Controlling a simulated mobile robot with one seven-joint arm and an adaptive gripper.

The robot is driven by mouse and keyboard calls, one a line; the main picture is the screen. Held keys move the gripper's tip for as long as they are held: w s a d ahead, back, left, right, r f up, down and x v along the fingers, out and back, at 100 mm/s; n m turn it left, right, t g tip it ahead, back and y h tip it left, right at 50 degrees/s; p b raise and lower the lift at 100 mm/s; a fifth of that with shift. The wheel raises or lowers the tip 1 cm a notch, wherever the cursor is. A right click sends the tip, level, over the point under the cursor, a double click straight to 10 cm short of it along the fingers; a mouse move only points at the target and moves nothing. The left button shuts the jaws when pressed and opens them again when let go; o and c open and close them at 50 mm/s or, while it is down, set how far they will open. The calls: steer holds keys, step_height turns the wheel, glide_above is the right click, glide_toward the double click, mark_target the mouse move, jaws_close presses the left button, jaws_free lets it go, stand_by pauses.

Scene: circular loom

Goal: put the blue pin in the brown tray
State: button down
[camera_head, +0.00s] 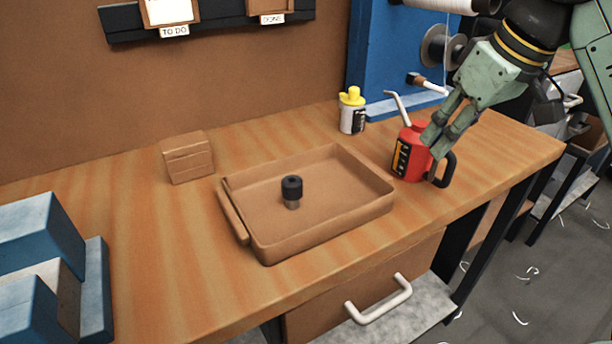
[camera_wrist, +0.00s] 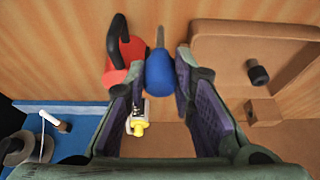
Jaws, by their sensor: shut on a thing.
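The blue pin (camera_wrist: 160,74) has a rounded blue head and a thin grey shank. In the wrist view it is held between the two fingertips of my gripper (camera_wrist: 160,82), with the shank pointing away from the palm. In the head view my gripper (camera_head: 440,140) is at the right, in front of the red oil can, and the pin cannot be made out there. The brown tray (camera_head: 325,232) lies on the wooden bench to the left of my gripper. It also shows at the upper right of the wrist view (camera_wrist: 245,28).
A black-topped knob or peg (camera_head: 292,188) stands inside the tray. A red oil can (camera_head: 412,160) with spout and black handle is beside the tray's right end. A yellow-capped bottle (camera_head: 352,110) and a brown block (camera_head: 188,158) stand behind. The tray's floor around the peg is clear.

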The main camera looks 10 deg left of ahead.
steer(key=shift+w+a+f+p, duration=0.45)
steer(key=shift+a+f, duration=0.35)
steer(key=shift+a, duration=1.75)
steer(key=shift+w+a+f+p, duration=0.35)
steer(key=shift+a+f, duration=0.5)
steer(key=shift+a, duration=1.65)
steer(key=shift+w+a+f+p, duration=0.45)
steer(key=shift+a+f, duration=0.35)
steer(key=shift+a, duration=1.75)
steer(key=shift+f, duration=0.1)
steer(key=c, duration=1.4)
jaws_free()
steer(key=shift+o, duration=0.2)
steer(key=v, duration=1.2)
steer(key=shift+b, duration=0.4)
